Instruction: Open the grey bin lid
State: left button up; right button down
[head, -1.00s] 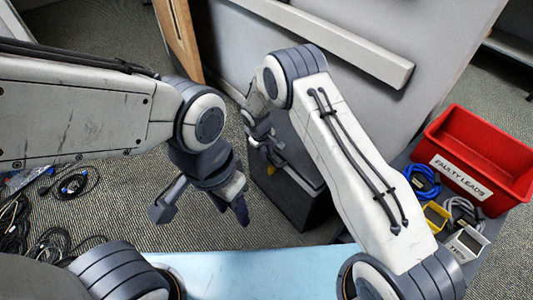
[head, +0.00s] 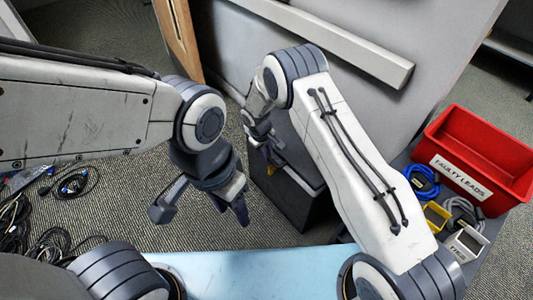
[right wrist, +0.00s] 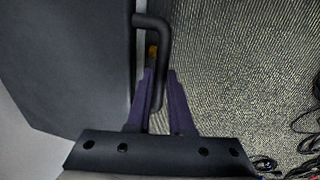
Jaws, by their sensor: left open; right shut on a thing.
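The grey bin (head: 285,200) stands on the carpet beyond the pale blue surface, against the light panel. My right arm covers part of its top in the head view. In the right wrist view the grey lid (right wrist: 70,70) fills the left side, with a dark bar handle (right wrist: 165,35) along its edge. My right gripper (right wrist: 160,82) is shut on this handle; it also shows at the bin's top in the head view (head: 272,155). I cannot tell whether the lid is slightly raised. My left gripper (head: 203,208) is open and empty, left of the bin and apart from it.
A red crate labelled "FAULTY LEADS" (head: 460,135) stands at right, with a blue cable (head: 423,182) and a grey cable (head: 466,215) beside it. Dark cables (head: 50,240) lie on the carpet at left. A pale blue surface (head: 255,275) lies in front.

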jog(key=w+d+r+y+p, duration=0.1)
jog(key=w+d+r+p, duration=0.1)
jog(key=r+p, duration=0.4)
jog(key=w+d+r+g+y+p, duration=0.1)
jog(key=d+r+p, duration=0.4)
jog(key=r, duration=0.7)
jog(key=shift+w+g+p, duration=0.3)
jog(key=shift+w+p, duration=0.1)
jog(key=shift+w, duration=0.5)
jog(key=shift+a, duration=0.1)
jog(key=c, duration=0.8)
grip_release()
jog(key=shift+f, duration=0.15)
jog(key=shift+a, duration=0.15)
jog(key=shift+r, duration=0.2)
jog(key=r, duration=1)
jog(key=shift+w+d+r+p, duration=0.1)
jog(key=shift+d+r+p, duration=0.05)
jog(key=shift+d+p, duration=0.2)
